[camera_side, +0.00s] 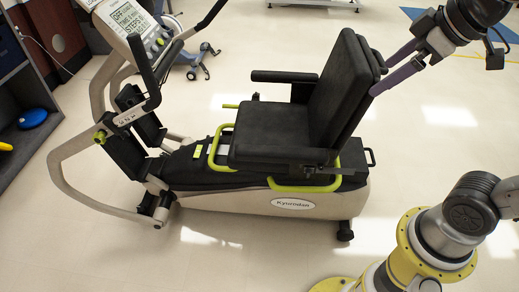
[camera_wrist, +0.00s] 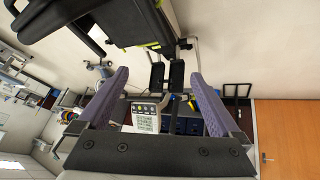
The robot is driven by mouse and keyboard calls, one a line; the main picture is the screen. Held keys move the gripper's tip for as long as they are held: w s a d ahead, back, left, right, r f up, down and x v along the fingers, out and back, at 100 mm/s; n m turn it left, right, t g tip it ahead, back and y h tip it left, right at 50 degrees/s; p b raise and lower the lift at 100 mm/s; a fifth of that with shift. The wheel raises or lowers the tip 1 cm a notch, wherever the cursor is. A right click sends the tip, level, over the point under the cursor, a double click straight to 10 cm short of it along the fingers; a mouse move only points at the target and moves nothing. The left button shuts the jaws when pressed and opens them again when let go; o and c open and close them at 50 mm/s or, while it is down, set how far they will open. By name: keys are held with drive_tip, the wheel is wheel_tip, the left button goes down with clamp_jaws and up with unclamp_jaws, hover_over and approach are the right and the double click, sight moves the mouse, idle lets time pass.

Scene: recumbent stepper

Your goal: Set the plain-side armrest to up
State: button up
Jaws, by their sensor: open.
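The recumbent stepper's black seat (camera_side: 270,125) has an upright backrest (camera_side: 340,85). One armrest (camera_side: 285,76) shows on the far side and lies level, pointing forward from the backrest. A dark bar (camera_side: 285,153) runs along the seat's near edge; I cannot tell whether it is the other armrest. No mark shows which side is the plain one. My gripper (camera_side: 379,80) is open and empty, with purple fingers close behind the backrest's upper right edge. In the wrist view my gripper (camera_wrist: 157,73) has its fingers wide apart, and the dark seat (camera_wrist: 115,28) fills the upper left.
The console (camera_side: 133,25) and a tall handlebar (camera_side: 143,70) stand at the stepper's front. Yellow-green handles (camera_side: 305,187) flank the seat. Dark shelving (camera_side: 28,95) is at the left.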

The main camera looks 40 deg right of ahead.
drive_tip(key=w+r+n, duration=0.2)
drive_tip(key=w, duration=0.8)
drive_tip(key=n+g, duration=0.3)
drive_tip(key=g, duration=0.4)
hover_over(258, 148)
wheel_tip(258, 148, down, 35)
wheel_tip(258, 148, down, 14)
drive_tip(key=shift+a+f, duration=0.1)
drive_tip(key=shift+f, duration=0.1)
clamp_jaws()
